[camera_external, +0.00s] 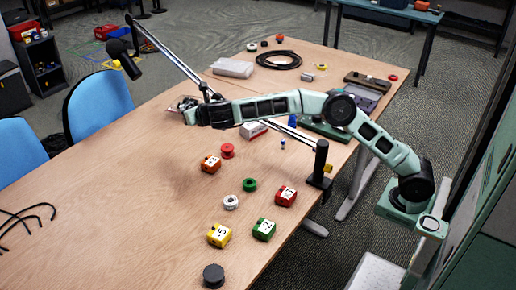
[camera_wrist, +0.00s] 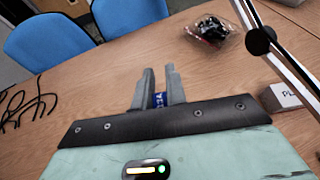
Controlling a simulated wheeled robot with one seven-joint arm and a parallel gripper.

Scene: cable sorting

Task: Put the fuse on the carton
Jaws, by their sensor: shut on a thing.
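In the wrist view, my gripper (camera_wrist: 158,88) is shut on a blue fuse (camera_wrist: 158,100) with pale lettering, which shows between the two grey fingers. The gripper (camera_external: 184,108) is over the left part of the table in the external view, where the fuse cannot be made out. The carton (camera_external: 254,131), a small white box with red marking, sits on the table to the right of the gripper, partly behind my forearm. The gripper and carton are apart.
A lamp arm (camera_wrist: 280,45) slants over the table close to my arm. A clear bag with dark contents (camera_wrist: 212,28) lies beyond the fingers. Coloured blocks (camera_external: 219,235) and spools (camera_external: 228,151) stand nearer the front. Black cables (camera_external: 25,215) lie at left. The middle left of the table is clear.

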